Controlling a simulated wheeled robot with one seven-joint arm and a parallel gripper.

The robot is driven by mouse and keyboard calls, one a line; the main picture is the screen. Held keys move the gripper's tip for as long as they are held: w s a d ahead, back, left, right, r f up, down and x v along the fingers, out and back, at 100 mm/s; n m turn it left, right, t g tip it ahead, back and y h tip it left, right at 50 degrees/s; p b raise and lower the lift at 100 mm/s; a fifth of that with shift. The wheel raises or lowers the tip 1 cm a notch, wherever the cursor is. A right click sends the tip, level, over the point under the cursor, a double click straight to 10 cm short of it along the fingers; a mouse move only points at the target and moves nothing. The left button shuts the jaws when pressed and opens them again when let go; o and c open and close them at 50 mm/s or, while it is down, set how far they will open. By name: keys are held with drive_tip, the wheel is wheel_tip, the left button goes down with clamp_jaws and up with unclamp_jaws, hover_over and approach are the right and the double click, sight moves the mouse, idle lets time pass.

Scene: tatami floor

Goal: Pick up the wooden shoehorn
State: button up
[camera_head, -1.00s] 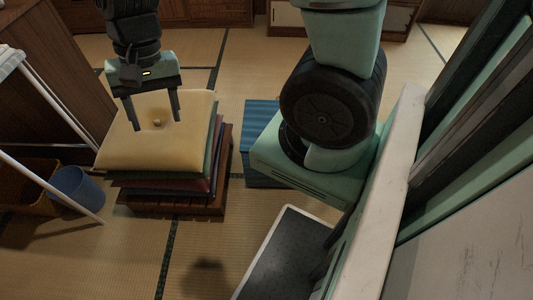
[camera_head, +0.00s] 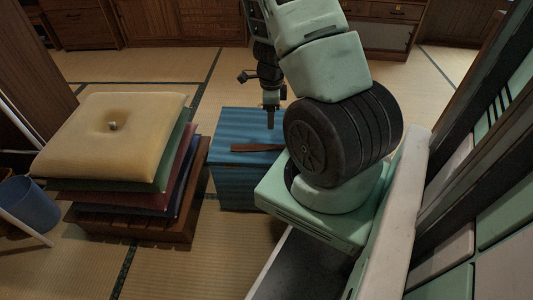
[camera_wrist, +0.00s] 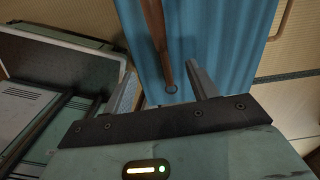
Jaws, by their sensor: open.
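The wooden shoehorn (camera_head: 257,148) is a long, thin brown strip lying on top of a blue striped box (camera_head: 232,170). In the wrist view the shoehorn (camera_wrist: 156,36) runs away from me, with a small ring at its near end. My gripper (camera_head: 271,116) points down above the blue box, over the shoehorn's right part. In the wrist view my gripper (camera_wrist: 160,82) is open, with one finger on each side of the shoehorn's near end. The fingers look apart from it. My arm hides the box's right side in the head view.
A stack of cushions (camera_head: 108,135) on a wooden stand (camera_head: 127,228) is left of the blue box, with a narrow gap between. A blue bin (camera_head: 30,203) stands at far left. Wooden cabinets (camera_head: 160,22) line the back. Tatami floor is clear in front of the box.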

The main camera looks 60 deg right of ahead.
drive_tip(key=b, duration=0.4)
hover_over(270, 146)
drive_tip(key=f, duration=0.7)
drive_tip(key=shift+s+a+f, duration=0.1)
drive_tip(key=shift+a+f, duration=0.1)
drive_tip(key=shift+f, duration=0.15)
wheel_tip(270, 146, down, 5)
drive_tip(key=b, duration=0.3)
drive_tip(key=shift+d+f+b, duration=0.1)
drive_tip(key=shift+b, duration=0.25)
drive_tip(key=c, duration=1.1)
